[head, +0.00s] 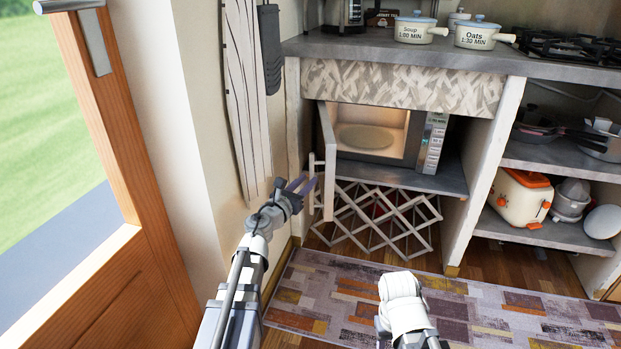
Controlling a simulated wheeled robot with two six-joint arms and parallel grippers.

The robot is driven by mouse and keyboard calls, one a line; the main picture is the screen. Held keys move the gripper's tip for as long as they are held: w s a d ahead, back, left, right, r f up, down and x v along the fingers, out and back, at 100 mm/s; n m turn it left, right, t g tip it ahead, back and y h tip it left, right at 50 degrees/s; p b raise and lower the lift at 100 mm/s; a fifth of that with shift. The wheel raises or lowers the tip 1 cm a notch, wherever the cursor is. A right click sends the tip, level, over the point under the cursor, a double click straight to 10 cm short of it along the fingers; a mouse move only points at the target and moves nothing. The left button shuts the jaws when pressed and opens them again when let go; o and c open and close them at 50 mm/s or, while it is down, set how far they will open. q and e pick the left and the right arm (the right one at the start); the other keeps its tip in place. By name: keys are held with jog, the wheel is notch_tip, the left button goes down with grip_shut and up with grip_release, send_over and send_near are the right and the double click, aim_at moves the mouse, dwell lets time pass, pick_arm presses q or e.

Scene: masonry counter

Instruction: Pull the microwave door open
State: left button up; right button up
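The microwave (436,143) sits in a counter niche. Its pale door (331,160) is swung well out on the left side, showing the lit cavity and the round turntable (366,138). A pale handle (312,186) stands out from the door's left face. My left gripper (304,185) is just left of the handle, its dark fingers spread and pointing towards it. Nothing shows between the fingers, and I cannot tell whether a fingertip touches the handle. Of my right arm only pale links show at the bottom; its gripper is not visible.
A folding lattice rack (375,220) stands below the microwave shelf. The wall with a hanging wooden board (240,90) is close on the left. Lidded pots (478,33) stand on the counter (400,50). A patterned rug (480,310) covers the floor in front.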

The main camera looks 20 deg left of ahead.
pick_arm(q)
jog(key=v, duration=0.4)
